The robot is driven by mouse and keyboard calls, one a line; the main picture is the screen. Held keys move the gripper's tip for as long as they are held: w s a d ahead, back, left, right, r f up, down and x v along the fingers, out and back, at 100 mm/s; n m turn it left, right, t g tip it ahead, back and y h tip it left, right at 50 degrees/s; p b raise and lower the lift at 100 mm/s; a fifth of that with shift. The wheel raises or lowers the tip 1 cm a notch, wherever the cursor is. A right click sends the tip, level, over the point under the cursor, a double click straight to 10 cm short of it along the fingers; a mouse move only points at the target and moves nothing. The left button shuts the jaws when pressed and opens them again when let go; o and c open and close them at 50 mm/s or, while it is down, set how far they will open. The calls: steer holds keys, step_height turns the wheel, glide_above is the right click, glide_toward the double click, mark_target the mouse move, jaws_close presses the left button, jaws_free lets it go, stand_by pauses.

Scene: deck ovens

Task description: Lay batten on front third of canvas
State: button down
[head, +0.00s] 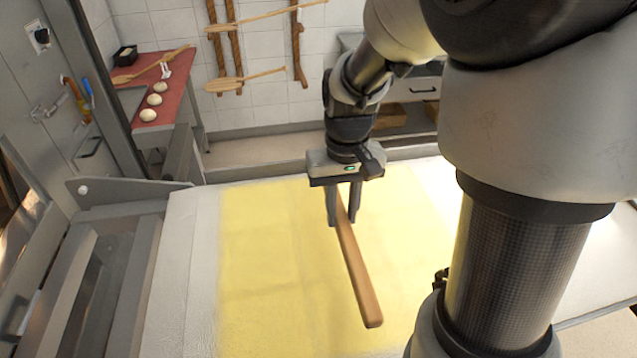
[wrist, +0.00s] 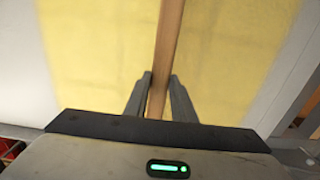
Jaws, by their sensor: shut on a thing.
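A long wooden batten (head: 358,268) is held in my gripper (head: 343,212), which is shut on it near its far end. In the head view the batten slants from the fingers toward the lower right. In the wrist view the batten (wrist: 167,45) runs up and away between the two fingers of my gripper (wrist: 159,92). The canvas (head: 262,275) is a wide yellow area on a pale surface under the batten. I cannot tell whether the batten touches the canvas or hangs just above it.
A metal oven front with a rail (head: 100,270) stands at the left. A red-topped table (head: 172,75) with several dough balls is at the back left. Wooden peels (head: 240,82) hang on the tiled wall. The canvas left of the batten is clear.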

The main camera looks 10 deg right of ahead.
mark_target(341, 216)
step_height(341, 216, down, 6)
steer(key=shift+f, duration=0.25)
steer(key=shift+f, duration=0.1)
steer(key=c, duration=1.5)
jaws_free()
step_height(341, 216, up, 12)
steer(key=s+r+t, duration=0.2)
steer(key=s+r, duration=0.1)
steer(key=s, duration=0.1)
steer(key=s+r+t, duration=0.1)
steer(key=s+r, duration=0.2)
steer(key=s+r+t, duration=0.2)
steer(key=s+r, duration=0.1)
steer(key=s, duration=0.1)
steer(key=shift+s+r+t, duration=0.2)
steer(key=shift+s+t, duration=0.1)
steer(key=shift+s, duration=0.05)
